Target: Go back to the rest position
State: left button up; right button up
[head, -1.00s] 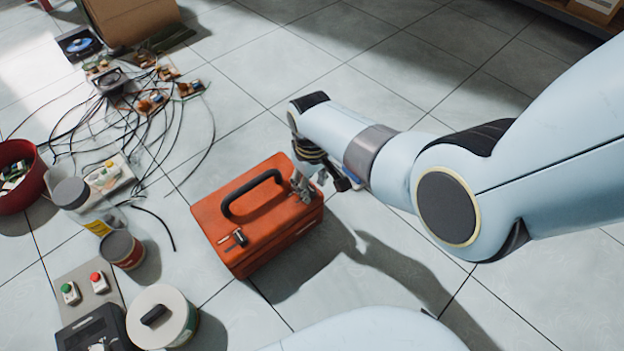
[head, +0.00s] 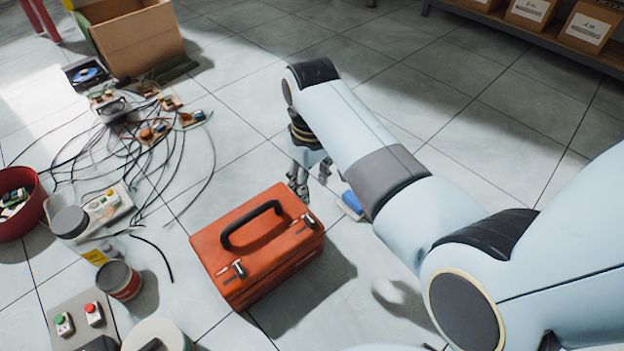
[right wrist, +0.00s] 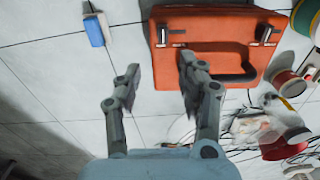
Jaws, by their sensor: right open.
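My right gripper (head: 310,178) hangs over the floor just behind the back right corner of an orange toolbox (head: 238,257). In the right wrist view my right gripper (right wrist: 158,78) has its fingers spread, with nothing between them. The toolbox (right wrist: 215,25) also shows there, beyond the fingertips, with its dark handle and latches. In the head view the toolbox stands closed on the floor with its black handle up. My left gripper is in neither current view.
A blue block (head: 352,202) lies on the floor right of the toolbox. Tangled cables with small boards (head: 150,125), a red bucket (head: 18,205), cans (head: 118,280) and a cardboard box (head: 133,38) are to the left. A shelf with boxes (head: 590,28) stands back right. Floor between is clear.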

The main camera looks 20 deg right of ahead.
dwell(0.3)
